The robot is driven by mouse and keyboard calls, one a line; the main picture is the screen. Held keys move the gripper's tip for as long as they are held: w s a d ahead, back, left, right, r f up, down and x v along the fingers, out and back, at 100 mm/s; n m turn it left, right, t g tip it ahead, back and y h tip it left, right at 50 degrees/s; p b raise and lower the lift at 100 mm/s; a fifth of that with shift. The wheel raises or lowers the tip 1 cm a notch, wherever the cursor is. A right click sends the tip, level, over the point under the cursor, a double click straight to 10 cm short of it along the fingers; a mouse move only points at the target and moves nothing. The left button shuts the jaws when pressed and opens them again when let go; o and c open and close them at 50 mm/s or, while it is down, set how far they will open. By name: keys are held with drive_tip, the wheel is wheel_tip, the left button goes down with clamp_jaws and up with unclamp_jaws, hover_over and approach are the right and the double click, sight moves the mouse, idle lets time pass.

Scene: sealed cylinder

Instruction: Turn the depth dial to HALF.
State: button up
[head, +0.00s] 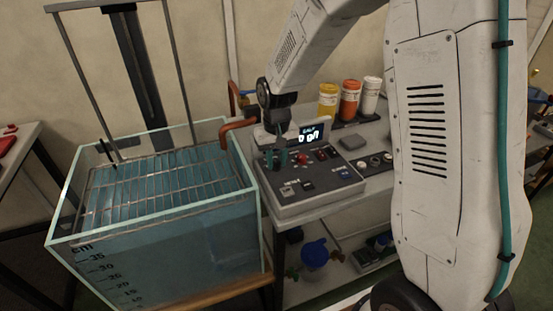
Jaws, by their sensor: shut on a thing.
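A grey control box (318,193) with several knobs, buttons and a small lit display (312,134) stands on the bench near the middle of the head view. The display's upper line seems to read HALF, but it is small and blurred. My gripper (276,161) points down at the box's left part, its teal fingers shut on a knob there, which appears to be the depth dial. The fingers hide most of the dial, so its pointer and marks cannot be read. A red knob (303,159) sits just to the right of the fingers.
A glass water tank (236,130) with a wire rack (160,187) stands close on the left. Yellow, orange and white jars (350,99) stand behind the box.

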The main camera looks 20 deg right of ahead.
sight(276, 162)
drive_tip(key=n, duration=0.7)
drive_tip(key=shift+w, duration=0.1)
idle(0.5)
drive_tip(key=shift+r, duration=0.1)
drive_tip(key=o, duration=1)
wheel_tip(276, 162, up, 8)
drive_tip(key=shift+f, duration=0.15)
